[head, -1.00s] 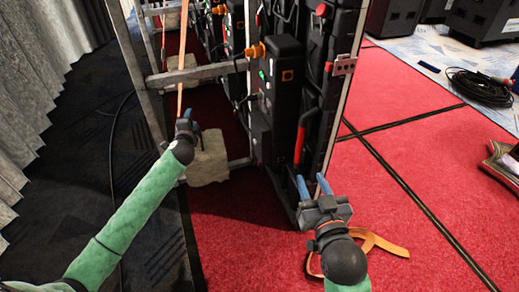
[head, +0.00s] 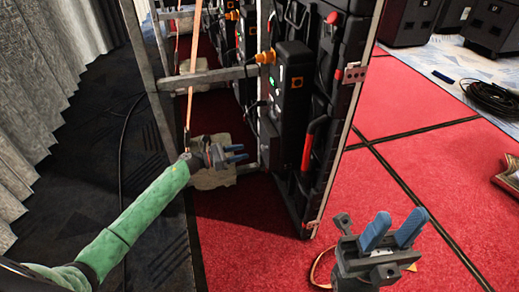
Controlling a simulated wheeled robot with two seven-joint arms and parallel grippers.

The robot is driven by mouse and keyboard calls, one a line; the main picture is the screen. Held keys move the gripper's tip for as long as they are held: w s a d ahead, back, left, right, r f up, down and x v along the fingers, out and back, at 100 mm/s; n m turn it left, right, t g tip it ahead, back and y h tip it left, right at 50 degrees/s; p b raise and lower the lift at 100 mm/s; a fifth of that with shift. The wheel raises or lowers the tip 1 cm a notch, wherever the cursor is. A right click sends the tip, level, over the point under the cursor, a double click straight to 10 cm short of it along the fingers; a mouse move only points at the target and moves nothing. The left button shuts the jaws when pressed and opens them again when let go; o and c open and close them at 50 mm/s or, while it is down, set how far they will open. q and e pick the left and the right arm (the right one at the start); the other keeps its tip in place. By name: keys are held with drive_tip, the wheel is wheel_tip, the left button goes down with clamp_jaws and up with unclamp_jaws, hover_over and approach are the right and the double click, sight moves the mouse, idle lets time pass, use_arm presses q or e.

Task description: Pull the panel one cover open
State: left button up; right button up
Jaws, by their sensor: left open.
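The nearest video wall panel (head: 335,70) stands upright, its black back seen at a steep angle. A tall black box (head: 291,100) with green lights and an orange-marked socket sits on its back. I cannot tell which part is the panel one cover; nothing there looks swung open. A red handle (head: 308,145) is on the panel's lower part. My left gripper (head: 241,152) is open and empty, left of the panel's lower part, its blue fingers pointing right. My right gripper (head: 402,218) is open and empty in front and right of the panel's bottom corner, apart from it.
Metal frame bars (head: 205,77) and an orange strap (head: 193,75) stand left of the panel. A pale weight (head: 212,178) lies behind my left gripper. Black cases (head: 408,20) and a coiled cable (head: 490,98) lie farther back.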

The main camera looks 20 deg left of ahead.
use_arm(q)
drive_tip(key=w+d+m, duration=0.1)
drive_tip(key=w+d, duration=0.3)
drive_tip(key=d, duration=0.2)
drive_tip(key=shift+d+b, duration=0.3)
drive_tip(key=shift+d, duration=0.05)
clamp_jaws()
idle(0.3)
